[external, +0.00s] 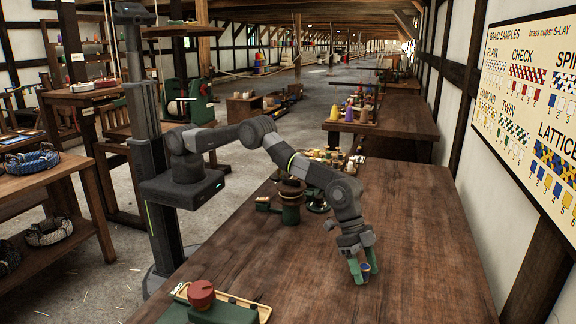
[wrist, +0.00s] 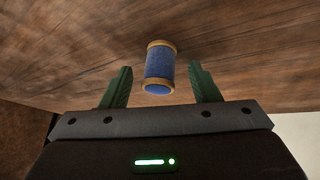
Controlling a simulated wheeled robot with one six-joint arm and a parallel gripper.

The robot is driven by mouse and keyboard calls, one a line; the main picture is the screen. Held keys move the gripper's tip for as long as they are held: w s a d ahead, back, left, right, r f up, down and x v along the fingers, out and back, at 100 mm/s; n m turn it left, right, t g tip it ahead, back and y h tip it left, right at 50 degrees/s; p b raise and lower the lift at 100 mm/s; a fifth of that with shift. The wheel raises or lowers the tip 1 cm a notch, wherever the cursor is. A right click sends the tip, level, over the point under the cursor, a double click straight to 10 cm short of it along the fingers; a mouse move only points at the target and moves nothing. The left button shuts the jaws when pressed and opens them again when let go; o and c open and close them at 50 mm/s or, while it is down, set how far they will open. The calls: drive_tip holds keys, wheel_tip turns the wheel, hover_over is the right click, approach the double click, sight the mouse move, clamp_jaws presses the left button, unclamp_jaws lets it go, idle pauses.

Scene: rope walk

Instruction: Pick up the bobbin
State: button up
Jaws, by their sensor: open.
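The bobbin (wrist: 160,66) is wound with blue and has tan rims at both ends. In the wrist view it shows between the two green fingers of my gripper (wrist: 160,85), with a gap on each side. In the external view the bobbin (external: 366,267) is small and partly hidden by the fingers. My gripper (external: 361,269) is open and low over the wooden table (external: 300,290), around or just short of the bobbin. I cannot tell how far the fingertips are from the tabletop.
A green device with a red knob (external: 201,294) stands at the near table edge. A green winder with a brown spool (external: 290,195) and a cluster of small items (external: 335,158) stand behind my arm. The table right of my gripper is clear. A sample board (external: 530,90) hangs on the right wall.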

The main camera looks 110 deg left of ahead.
drive_tip(key=c, duration=1.1)
